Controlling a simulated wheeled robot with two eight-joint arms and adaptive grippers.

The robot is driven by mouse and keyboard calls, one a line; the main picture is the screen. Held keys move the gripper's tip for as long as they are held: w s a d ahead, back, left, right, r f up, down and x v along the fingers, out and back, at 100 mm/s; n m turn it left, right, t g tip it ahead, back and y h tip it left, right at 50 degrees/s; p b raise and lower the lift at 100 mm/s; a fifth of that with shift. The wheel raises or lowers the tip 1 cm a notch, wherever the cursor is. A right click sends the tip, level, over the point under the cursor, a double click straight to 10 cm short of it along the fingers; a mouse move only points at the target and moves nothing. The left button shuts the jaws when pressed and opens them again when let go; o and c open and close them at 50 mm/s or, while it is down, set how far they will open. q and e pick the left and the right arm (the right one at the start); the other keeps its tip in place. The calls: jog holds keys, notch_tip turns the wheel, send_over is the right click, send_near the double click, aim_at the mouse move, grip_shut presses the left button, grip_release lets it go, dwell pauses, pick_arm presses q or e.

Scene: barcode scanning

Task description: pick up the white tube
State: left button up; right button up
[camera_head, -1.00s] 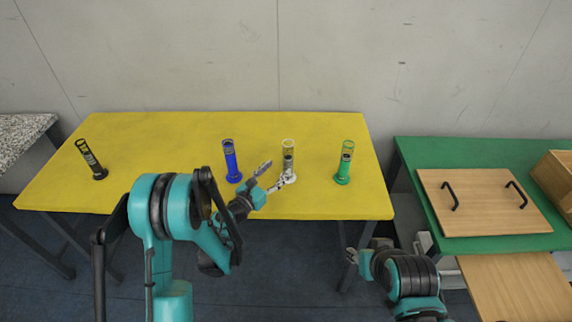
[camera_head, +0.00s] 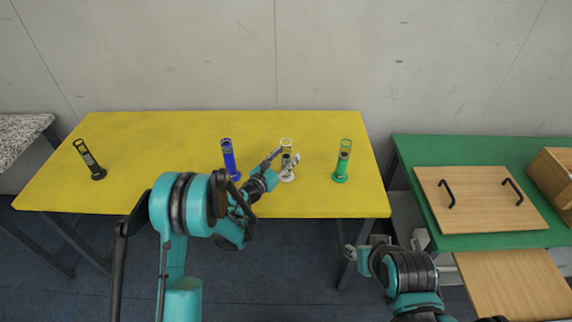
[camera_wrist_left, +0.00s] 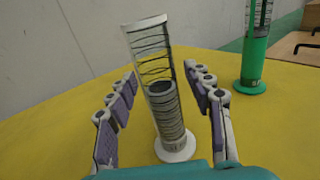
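The white tube (camera_head: 287,147) stands on the yellow table (camera_head: 180,140) between the blue tube (camera_head: 229,158) and the green tube (camera_head: 342,161). It is see-through with a dark part inside and a white round base. In the left wrist view the white tube (camera_wrist_left: 165,100) stands between the two fingers of my left gripper (camera_wrist_left: 163,95), with gaps on both sides. My left gripper (camera_head: 284,157) is open around it in the head view. My right gripper (camera_head: 362,250) is low, in front of the table's right end; its fingers are too small to judge.
A black tube (camera_head: 89,160) stands at the table's far left. The green tube (camera_wrist_left: 252,55) is right of the white one in the wrist view. A green table (camera_head: 480,150) with a wooden board (camera_head: 480,200) stands to the right. The table's middle left is clear.

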pick_arm(q)
grip_shut()
jog(key=shift+r, duration=0.1)
